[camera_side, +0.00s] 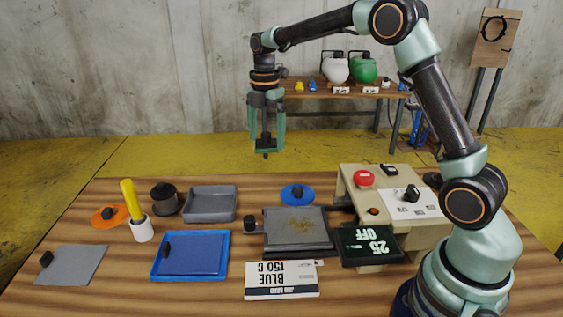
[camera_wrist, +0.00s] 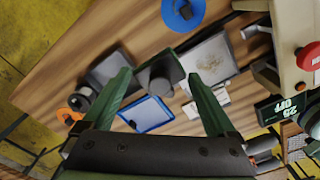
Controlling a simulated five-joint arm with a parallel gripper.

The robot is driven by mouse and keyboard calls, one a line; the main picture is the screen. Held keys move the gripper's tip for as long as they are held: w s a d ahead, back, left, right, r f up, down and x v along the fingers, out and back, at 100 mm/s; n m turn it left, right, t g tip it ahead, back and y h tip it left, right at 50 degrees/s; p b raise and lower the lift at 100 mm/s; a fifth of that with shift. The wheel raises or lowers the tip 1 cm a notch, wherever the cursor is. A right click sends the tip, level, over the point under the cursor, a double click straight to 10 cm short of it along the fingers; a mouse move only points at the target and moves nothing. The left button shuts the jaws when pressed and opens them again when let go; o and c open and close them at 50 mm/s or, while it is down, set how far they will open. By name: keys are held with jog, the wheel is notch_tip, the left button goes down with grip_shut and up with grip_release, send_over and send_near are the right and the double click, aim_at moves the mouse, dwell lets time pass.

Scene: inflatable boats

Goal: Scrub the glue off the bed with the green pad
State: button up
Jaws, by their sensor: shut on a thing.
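My gripper (camera_side: 266,125) is raised high above the table, pointing down. It is shut on a dark handle with a small dark greenish block below, apparently the green pad (camera_side: 266,152). In the wrist view the pad (camera_wrist: 163,66) shows between the fingers, clear of the table. The bed (camera_side: 285,238) is a grey plate on a dark base at the table's middle, with brownish glue (camera_side: 304,222) smeared over its right part. The bed (camera_wrist: 211,62) also shows right of the pad in the wrist view. The pad is apart from the bed; its underside is hidden.
A control box with a red button (camera_side: 363,178) and a "25 OFF" display (camera_side: 370,245) stands right of the bed. A blue disc (camera_side: 297,193) lies behind it. A grey tray (camera_side: 211,205), blue-rimmed tray (camera_side: 190,275) and white cup (camera_side: 142,230) are left. A "BLUE 150 C" card (camera_side: 281,282) lies in front.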

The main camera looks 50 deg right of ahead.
jog(key=s+a+f, duration=0.1)
jog(key=s+f, duration=0.3)
jog(key=s, duration=0.4)
jog(key=s+f, duration=0.3)
jog(key=s, duration=0.4)
send_over(310, 225)
jog(key=shift+w+d+f, duration=0.1)
jog(key=shift+f, duration=1.5)
jog(key=shift+w+d+f, duration=0.1)
jog(key=shift+f, duration=1.5)
notch_tip(310, 225, down, 2)
jog(key=shift+f, duration=0.15)
jog(key=shift+w+a, duration=0.6)
jog(key=shift+w, duration=0.1)
jog(key=shift+c, duration=1.3)
jog(key=shift+w+a, duration=1.3)
jog(key=shift+a, duration=0.05)
jog(key=shift+s+d, duration=1.95)
jog(key=shift+s+a, duration=0.2)
jog(key=shift+s, duration=0.05)
jog(key=shift+w+a, duration=2.1)
jog(key=shift+a, duration=0.05)
jog(key=shift+s+d, duration=2.15)
notch_tip(310, 225, up, 8)
jog(key=shift+r, duration=0.25)
